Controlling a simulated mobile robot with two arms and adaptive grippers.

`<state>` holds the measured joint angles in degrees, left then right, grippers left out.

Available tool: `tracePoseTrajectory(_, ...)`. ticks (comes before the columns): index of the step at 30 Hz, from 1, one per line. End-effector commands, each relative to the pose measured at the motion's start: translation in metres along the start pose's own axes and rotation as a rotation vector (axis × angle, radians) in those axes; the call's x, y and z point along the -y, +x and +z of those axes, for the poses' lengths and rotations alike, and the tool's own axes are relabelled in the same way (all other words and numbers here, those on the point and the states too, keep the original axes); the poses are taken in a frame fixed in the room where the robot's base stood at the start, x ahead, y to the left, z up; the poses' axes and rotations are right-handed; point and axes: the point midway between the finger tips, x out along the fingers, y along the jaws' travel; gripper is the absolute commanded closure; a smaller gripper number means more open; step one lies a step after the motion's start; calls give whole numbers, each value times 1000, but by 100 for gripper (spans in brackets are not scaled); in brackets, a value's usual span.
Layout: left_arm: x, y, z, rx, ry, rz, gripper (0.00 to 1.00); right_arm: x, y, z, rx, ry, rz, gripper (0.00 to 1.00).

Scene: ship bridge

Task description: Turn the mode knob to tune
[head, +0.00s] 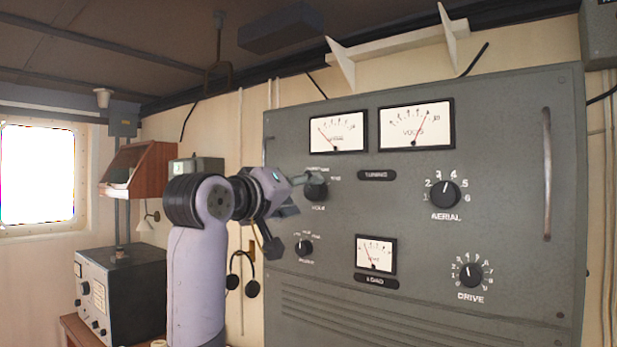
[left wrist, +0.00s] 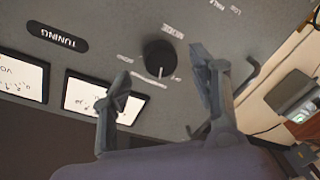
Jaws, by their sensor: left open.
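The mode knob (head: 316,188) is a round black knob on the upper left of the grey radio panel, with small labels around it too blurred to read surely. In the left wrist view the knob (left wrist: 158,57) shows a white pointer line directed away from the MODE label. My left gripper (head: 296,195) is just left of the knob in the head view. In the left wrist view my left gripper (left wrist: 160,72) is open, one finger on each side of the knob, with gaps visible and nothing held. My right gripper is in neither view.
The grey panel (head: 420,295) also carries a smaller knob (head: 303,247), the AERIAL knob (head: 446,194), the DRIVE knob (head: 471,274), dial meters (head: 416,124) and a vertical handle (head: 547,175). Headphones (head: 243,274) hang on the wall left of the panel.

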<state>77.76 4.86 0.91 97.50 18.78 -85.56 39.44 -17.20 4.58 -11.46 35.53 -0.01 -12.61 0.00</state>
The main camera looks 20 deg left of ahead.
Motion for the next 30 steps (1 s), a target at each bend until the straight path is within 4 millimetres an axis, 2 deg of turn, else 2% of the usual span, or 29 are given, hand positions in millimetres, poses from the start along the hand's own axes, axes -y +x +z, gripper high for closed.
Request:
tracePoseTrajectory(1,-2,9,-2,4,0,-3,45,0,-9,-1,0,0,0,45)
tracePoseTrajectory(7,-1,30,-1,1,-1,-1,45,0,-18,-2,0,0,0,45)
tracePoseTrajectory(18,1,34,0,0,0,-1,46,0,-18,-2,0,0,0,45)
tracePoseTrajectory(30,1,34,0,-1,0,-1,73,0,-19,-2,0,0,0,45)
